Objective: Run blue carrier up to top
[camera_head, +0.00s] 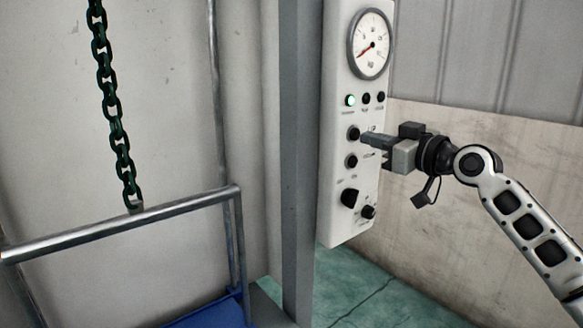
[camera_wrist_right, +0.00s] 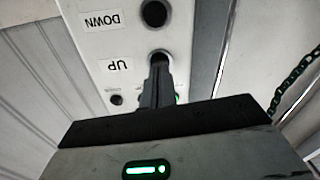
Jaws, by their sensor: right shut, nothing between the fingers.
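The blue carrier (camera_head: 212,312) shows at the bottom of the head view, with a grey metal rail (camera_head: 125,224) above it. A dark green chain (camera_head: 108,90) hangs down to this rail. The white control panel (camera_head: 338,215) stands right of a grey post. My right gripper (camera_head: 366,140) is shut and empty, its fingertips at the upper black button (camera_head: 353,132). In the wrist view the fingertips (camera_wrist_right: 158,75) overlap the button labelled UP (camera_wrist_right: 159,56); I cannot tell if it is pressed in. The DOWN button (camera_wrist_right: 153,13) is clear of them. My left gripper is out of view.
The panel carries a round gauge (camera_head: 370,45), a lit green lamp (camera_head: 350,100), small dark lamps and a lower black knob (camera_head: 349,197). The grey post (camera_head: 297,160) stands between carrier and panel. A wall lies behind the panel; the green floor (camera_head: 365,290) is clear.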

